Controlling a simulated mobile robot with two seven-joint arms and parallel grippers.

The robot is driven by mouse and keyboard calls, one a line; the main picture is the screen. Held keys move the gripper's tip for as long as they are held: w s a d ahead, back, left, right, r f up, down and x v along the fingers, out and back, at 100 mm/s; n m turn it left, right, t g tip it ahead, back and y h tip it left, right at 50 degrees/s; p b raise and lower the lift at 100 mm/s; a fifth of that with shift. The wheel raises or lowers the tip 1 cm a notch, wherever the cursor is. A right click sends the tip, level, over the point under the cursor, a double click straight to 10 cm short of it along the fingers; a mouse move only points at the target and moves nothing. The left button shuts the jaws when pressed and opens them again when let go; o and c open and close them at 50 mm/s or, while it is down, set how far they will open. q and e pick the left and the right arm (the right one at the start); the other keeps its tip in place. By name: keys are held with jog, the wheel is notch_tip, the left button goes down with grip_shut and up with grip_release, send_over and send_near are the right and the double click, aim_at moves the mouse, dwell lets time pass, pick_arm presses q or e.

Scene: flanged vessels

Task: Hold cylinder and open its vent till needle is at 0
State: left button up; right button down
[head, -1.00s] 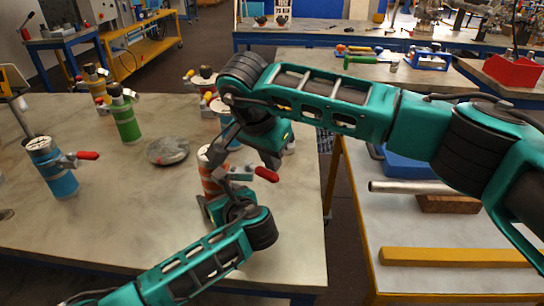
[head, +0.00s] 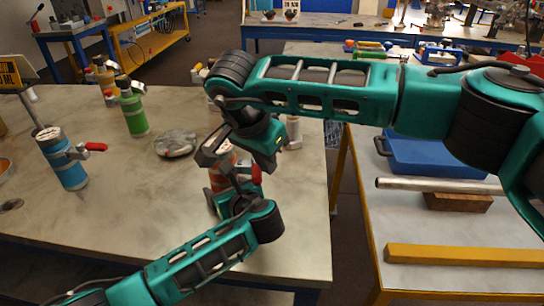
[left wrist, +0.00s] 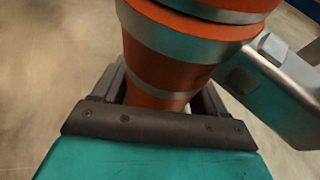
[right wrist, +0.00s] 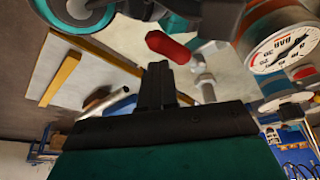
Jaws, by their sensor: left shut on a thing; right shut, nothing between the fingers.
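The orange cylinder with grey bands (head: 217,180) stands near the table's right edge, mostly hidden by my arms in the head view. My left gripper (head: 226,200) is shut around its lower body; the left wrist view shows the orange body (left wrist: 165,60) between the fingers. The vent's red lever (head: 256,175) shows at its right side, and also in the right wrist view (right wrist: 168,47). My right gripper (head: 214,150) is shut and empty at the cylinder's top; its closed fingers (right wrist: 156,85) are close to the lever. The gauge dial (right wrist: 285,48) faces that camera; I cannot make out its needle surely.
A blue cylinder (head: 66,168) with a red lever and a green cylinder (head: 133,112) stand left on the table (head: 110,215). A grey disc (head: 176,143) lies behind the held cylinder. A side table at right holds a blue tray (head: 430,158) and a yellow bar (head: 460,255).

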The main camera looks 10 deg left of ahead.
pick_arm(q)
jog(key=shift+d, duration=0.1)
pick_arm(e)
jog(key=shift+s+a, duration=0.3)
jog(key=shift+a, duration=0.3)
pick_arm(q)
jog(key=shift+d, duration=0.15)
pick_arm(e)
jog(key=shift+s+a, duration=0.2)
jog(key=shift+a, duration=0.15)
jog(key=shift+w, duration=0.1)
pick_arm(q)
jog(key=shift+d, duration=0.1)
pick_arm(e)
jog(key=shift+w+d, duration=0.3)
jog(key=shift+w, duration=0.55)
jog(key=d+r, duration=0.1)
jog(key=d, duration=0.3)
pick_arm(q)
jog(key=shift+a, duration=0.35)
pick_arm(e)
jog(key=a+r, duration=0.3)
jog(key=r, duration=0.6)
jog(key=shift+s+a+r, duration=0.2)
jog(key=shift+r, duration=0.05)
pick_arm(q)
jog(key=shift+s+f, duration=0.1)
jog(key=shift+f, duration=0.05)
dwell(0.7)
